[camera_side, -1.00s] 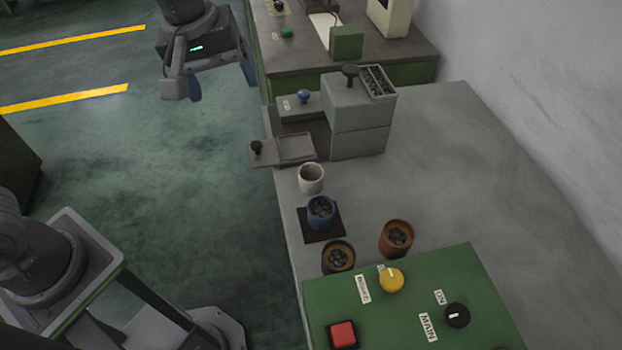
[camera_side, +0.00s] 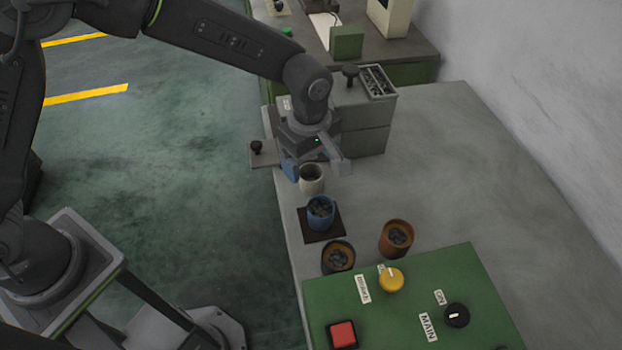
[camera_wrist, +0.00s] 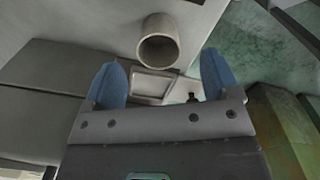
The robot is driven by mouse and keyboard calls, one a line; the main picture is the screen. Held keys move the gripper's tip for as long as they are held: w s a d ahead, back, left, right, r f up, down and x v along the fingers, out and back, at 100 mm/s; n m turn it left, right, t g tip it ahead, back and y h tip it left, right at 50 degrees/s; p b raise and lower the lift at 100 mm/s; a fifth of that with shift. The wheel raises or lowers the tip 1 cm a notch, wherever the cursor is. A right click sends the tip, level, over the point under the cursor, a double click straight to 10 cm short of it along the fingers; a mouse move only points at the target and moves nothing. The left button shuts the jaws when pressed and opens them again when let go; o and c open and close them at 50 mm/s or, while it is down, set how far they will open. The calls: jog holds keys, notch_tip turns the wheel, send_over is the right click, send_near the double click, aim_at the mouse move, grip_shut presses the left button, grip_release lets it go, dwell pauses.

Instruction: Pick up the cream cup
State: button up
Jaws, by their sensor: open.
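The cream cup (camera_side: 311,181) stands upright on the grey bench, behind the blue cup, and looks empty. My gripper (camera_side: 315,168) is open just behind and above it, with one finger to each side in the side view. In the wrist view the cream cup (camera_wrist: 158,42) lies beyond the two blue fingertips of my gripper (camera_wrist: 163,75), roughly centred between them. Nothing is between the fingers, and I see no contact with the cup.
A blue cup (camera_side: 320,213) of dark pieces stands on a dark pad close by. A dark cup (camera_side: 338,258) and a brown cup (camera_side: 397,238) stand nearer the green control panel (camera_side: 350,300). A grey machine (camera_side: 362,140) is behind my gripper. The bench's right side is clear.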

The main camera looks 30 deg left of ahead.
aim_at(311, 178)
jog(key=f, duration=0.6)
jog(key=shift+w+a+f, duration=0.1)
jog(key=shift+w+f, duration=0.1)
jog(key=c, duration=1)
